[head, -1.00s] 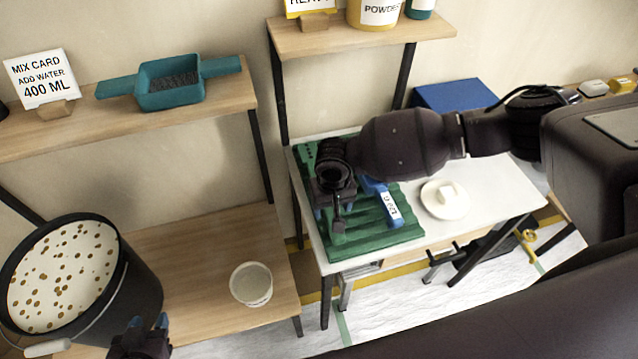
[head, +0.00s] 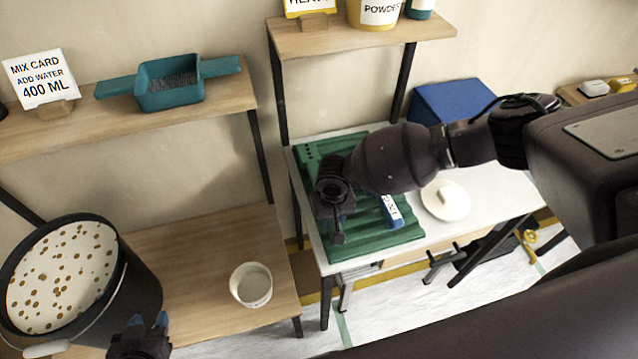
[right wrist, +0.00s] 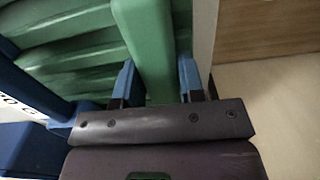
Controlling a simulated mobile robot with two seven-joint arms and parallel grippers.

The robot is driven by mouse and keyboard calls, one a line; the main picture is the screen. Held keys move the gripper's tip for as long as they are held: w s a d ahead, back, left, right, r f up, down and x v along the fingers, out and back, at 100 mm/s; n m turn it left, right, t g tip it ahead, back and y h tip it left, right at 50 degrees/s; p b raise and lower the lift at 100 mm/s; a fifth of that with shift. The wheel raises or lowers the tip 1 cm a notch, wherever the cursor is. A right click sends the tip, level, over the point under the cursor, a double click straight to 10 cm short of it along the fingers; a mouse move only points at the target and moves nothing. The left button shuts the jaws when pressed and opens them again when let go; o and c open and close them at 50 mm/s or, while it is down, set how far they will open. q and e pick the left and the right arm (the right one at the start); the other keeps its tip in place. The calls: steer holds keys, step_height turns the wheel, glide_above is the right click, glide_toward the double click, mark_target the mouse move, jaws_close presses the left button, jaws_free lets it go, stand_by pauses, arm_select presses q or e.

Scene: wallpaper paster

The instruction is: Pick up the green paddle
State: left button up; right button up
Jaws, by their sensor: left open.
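A light green bar (right wrist: 150,45), which looks like the green paddle's handle, runs between the fingers of my right gripper (right wrist: 157,64) in the right wrist view. Blue fingers stand on either side of it with a small gap, so the gripper looks open around it. In the head view my right gripper (head: 335,225) points down over the left part of the ridged green rack (head: 395,238); my arm hides the paddle there. My left gripper (head: 140,335) is open and empty at the bottom left, beside the black bucket.
A blue labelled tool (head: 391,210) lies on the rack, right of my right gripper. A white plate (head: 446,205) stands on the white table (head: 490,205). The black bucket (head: 140,285) and a white cup (head: 251,285) are at left. A teal scoop (head: 170,92) sits on the shelf.

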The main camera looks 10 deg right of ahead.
steer(key=shift+c, duration=1.3)
step_height(320, 180, up, 20)
steer(key=p, duration=0.1)
